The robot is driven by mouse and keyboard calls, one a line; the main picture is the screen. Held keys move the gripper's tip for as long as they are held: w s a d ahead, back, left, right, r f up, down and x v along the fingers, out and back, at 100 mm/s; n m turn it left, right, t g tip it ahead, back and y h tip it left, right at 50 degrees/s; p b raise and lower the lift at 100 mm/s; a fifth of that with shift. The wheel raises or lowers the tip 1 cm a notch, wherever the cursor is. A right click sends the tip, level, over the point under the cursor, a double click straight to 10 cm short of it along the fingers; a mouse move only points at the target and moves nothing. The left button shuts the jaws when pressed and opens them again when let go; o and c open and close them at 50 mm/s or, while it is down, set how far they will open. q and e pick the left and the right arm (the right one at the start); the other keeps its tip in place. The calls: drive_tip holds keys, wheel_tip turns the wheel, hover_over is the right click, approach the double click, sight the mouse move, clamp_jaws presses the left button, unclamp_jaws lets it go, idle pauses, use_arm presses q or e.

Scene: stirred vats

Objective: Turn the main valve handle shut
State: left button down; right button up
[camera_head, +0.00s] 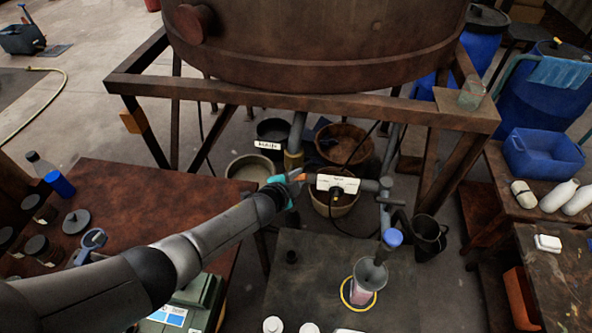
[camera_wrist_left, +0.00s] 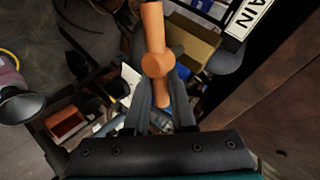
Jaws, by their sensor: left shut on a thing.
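The main valve handle (camera_head: 299,177) is a small orange bar under the big rusty vat, beside a white label plate (camera_head: 337,184). My left gripper (camera_head: 293,183) reaches it from the lower left and hides part of it in the head view. In the left wrist view the orange handle (camera_wrist_left: 153,28) runs down between the dark fingers of my left gripper (camera_wrist_left: 160,88), which are shut on it. A white label ending in "AIN" (camera_wrist_left: 243,18) shows at the upper right there. My right gripper is in neither view.
The rusty vat (camera_head: 320,45) stands on a brown frame (camera_head: 290,101) above the valve. Buckets, including a tan one (camera_head: 249,168), stand below. A dark table (camera_head: 310,270) in front carries a funnel (camera_head: 369,273). Grey pipes (camera_head: 385,195) run right of the valve.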

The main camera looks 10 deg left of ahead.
use_arm(q)
drive_tip(key=shift+d+f+m+y, duration=0.15)
drive_tip(key=shift+f+m+y, duration=0.15)
drive_tip(key=shift+m+y, duration=0.5)
drive_tip(key=shift+f+m+y, duration=0.3)
drive_tip(key=shift+m+y, duration=0.3)
drive_tip(key=shift+y, duration=0.2)
drive_tip(key=c, duration=0.8)
unclamp_jaws()
drive_tip(key=shift+o, duration=0.2)
drive_tip(key=shift+s+r+p, duration=0.3)
drive_tip(key=shift+s+r, duration=0.05)
drive_tip(key=shift+s, duration=0.1)
drive_tip(key=p+v, duration=0.4)
drive_tip(key=v, duration=1)
drive_tip(key=shift+d+p, duration=0.15)
drive_tip(key=shift+p, duration=0.25)
